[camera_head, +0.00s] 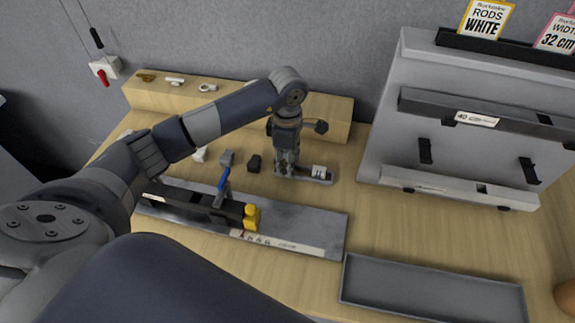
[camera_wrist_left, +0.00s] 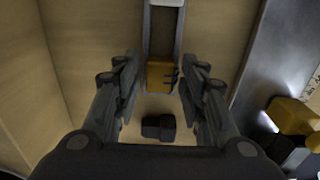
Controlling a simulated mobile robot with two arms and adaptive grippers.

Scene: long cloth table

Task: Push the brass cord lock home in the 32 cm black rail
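The black rail (camera_head: 180,207) lies along a grey fixture plate (camera_head: 325,232) at the left front of the table. A yellow piece (camera_head: 251,217) is at its right end and also shows in the wrist view (camera_wrist_left: 293,115). A blue-handled part (camera_head: 223,180) stands across the rail. My left gripper (camera_head: 287,172) points down over a small grey holder (camera_head: 320,181) behind the plate. In the wrist view its fingers (camera_wrist_left: 160,90) are open, one on each side of a brass block (camera_wrist_left: 160,76), probably the cord lock, with gaps visible. My right gripper is not in view.
Small grey (camera_head: 227,158) and black (camera_head: 254,163) blocks sit left of my left gripper. A wooden ledge (camera_head: 335,113) stands behind. A panel (camera_head: 382,135) with rails is at right. An empty grey tray (camera_head: 430,290) lies front right; bare table separates it from the panel.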

